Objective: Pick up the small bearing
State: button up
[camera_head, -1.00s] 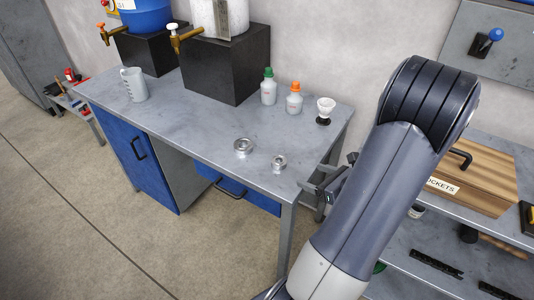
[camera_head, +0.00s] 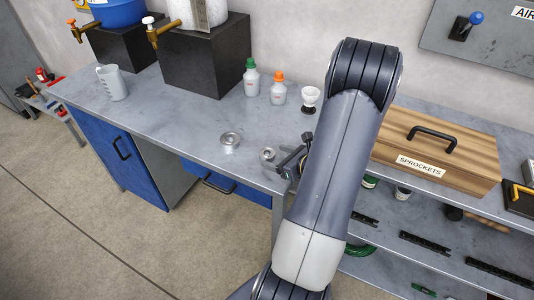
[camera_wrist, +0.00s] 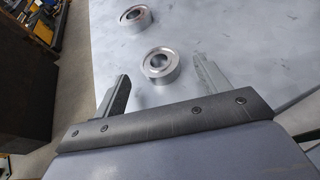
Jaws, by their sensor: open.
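The small bearing (camera_head: 268,154) is a silver ring lying flat near the right front corner of the grey table (camera_head: 180,125). A larger silver bearing (camera_head: 231,139) lies to its left. In the wrist view the small bearing (camera_wrist: 161,64) sits just beyond and between the two finger tips, and the larger bearing (camera_wrist: 136,18) lies farther off to the upper left. My gripper (camera_wrist: 160,82) is open and empty, its fingers on either side of the small bearing's near edge. In the head view my gripper (camera_head: 291,158) is just right of the small bearing, partly hidden by my arm.
Two small bottles, green-capped (camera_head: 251,78) and orange-capped (camera_head: 278,90), and a white cup on a black base (camera_head: 310,99) stand farther back. A wooden sprockets box (camera_head: 436,150) is on the shelf at right. The table around the bearings is clear.

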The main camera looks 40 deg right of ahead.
aim_at(267, 155)
jog(key=shift+x, duration=1.45)
jog(key=shift+c, duration=0.2)
jog(key=c, duration=1.1)
